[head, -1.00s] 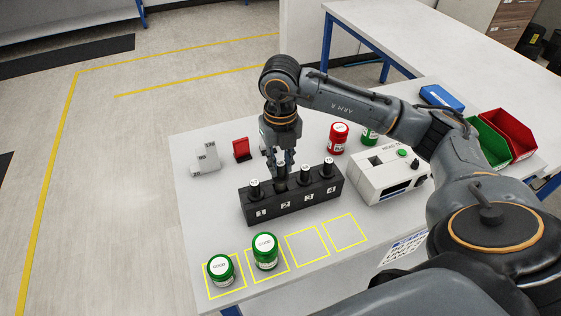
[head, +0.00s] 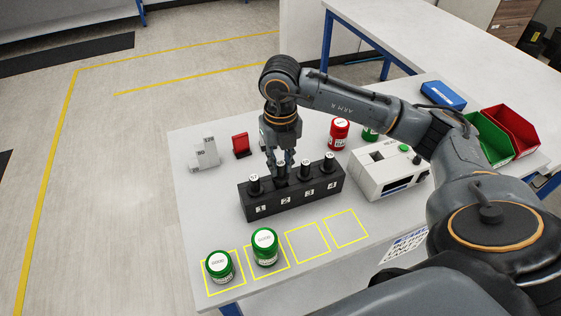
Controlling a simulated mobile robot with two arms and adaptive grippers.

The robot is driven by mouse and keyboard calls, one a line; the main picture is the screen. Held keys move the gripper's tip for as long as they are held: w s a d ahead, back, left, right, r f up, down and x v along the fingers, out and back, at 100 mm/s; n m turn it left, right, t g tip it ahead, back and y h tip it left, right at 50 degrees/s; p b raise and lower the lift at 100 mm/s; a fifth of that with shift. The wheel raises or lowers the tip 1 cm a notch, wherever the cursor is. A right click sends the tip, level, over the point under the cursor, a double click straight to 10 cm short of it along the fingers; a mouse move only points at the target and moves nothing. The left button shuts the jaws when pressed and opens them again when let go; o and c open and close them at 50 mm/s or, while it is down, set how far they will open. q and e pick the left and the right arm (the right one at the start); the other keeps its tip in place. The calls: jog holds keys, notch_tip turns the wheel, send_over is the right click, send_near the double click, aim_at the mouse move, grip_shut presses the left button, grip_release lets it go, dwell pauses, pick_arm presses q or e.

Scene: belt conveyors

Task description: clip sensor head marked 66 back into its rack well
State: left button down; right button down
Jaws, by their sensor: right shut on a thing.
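The black rack (head: 300,197) stands on the white table, its wells numbered 1 to 4 on the front face. Dark sensor heads with white-marked tops stand at well 1 (head: 254,185), well 3 (head: 306,171) and well 4 (head: 330,164). My right gripper (head: 283,163) points down over well 2, shut on a sensor head (head: 281,174) that stands upright at that well. The top markings are too small to read surely, so I cannot tell which is 66. Whether the held head is fully seated is unclear. My left gripper is not in view.
Two green-lidded jars (head: 265,246) stand in yellow squares at the front; two squares to their right are empty. A white device (head: 388,178) sits right of the rack. Behind are a red-lidded jar (head: 339,134), a red holder (head: 241,146) and a grey stepped block (head: 204,154).

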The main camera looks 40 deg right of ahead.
jog(key=shift+f+b, duration=0.8)
jog(key=shift+f, duration=0.2)
jog(key=shift+f, duration=0.2)
dwell(0.3)
jog(key=c, duration=1.1)
grip_release()
notch_tip(320, 180, up, 12)
